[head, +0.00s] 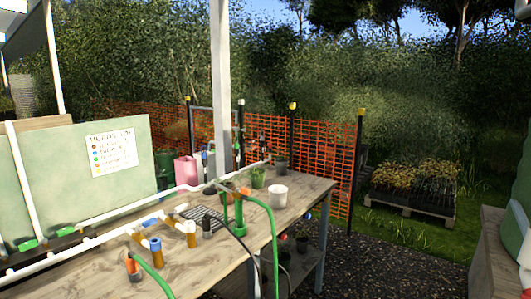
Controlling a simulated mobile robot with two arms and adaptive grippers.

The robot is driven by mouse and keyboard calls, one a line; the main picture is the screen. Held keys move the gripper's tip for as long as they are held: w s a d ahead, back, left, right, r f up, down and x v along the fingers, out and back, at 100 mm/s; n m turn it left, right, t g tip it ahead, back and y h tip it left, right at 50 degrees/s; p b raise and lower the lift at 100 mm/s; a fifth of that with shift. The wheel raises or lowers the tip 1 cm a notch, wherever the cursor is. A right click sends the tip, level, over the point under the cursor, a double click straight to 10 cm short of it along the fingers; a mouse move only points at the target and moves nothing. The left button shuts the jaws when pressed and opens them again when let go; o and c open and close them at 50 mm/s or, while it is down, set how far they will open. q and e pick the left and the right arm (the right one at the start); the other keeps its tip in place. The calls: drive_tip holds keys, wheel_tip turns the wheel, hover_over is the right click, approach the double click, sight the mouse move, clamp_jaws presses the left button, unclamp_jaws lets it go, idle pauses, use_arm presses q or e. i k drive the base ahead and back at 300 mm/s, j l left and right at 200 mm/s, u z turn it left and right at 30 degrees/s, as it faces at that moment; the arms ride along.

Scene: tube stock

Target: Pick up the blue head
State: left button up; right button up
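Two blue parts show on the wooden table in the head view. One is a blue cap (155,244) on top of a short amber upright piece near the front. The other is a blue collar (151,221) on the white pipe just behind it. I cannot tell which of them is the blue head. Amber pieces with white tops (190,232) stand close to the right. A dark grey piece (207,228) and an orange-and-dark piece (133,266) stand nearby. Neither of my grippers is in view.
A green hose (274,245) and thin dark cable loop over the table's front edge (262,240). A green upright fitting (239,218), a white pot (277,195) and a dark grid (203,216) occupy the table. A white post (221,90) rises behind. Gravel (385,255) lies open to the right.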

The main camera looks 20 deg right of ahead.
sight(204, 155)
drive_tip(key=z, duration=0.2)
drive_tip(key=u, duration=0.9)
drive_tip(key=i+l+u, duration=0.15)
drive_tip(key=l+u, duration=0.8)
drive_tip(key=l, duration=0.2)
drive_tip(key=l+u, duration=0.45)
drive_tip(key=l, duration=0.15)
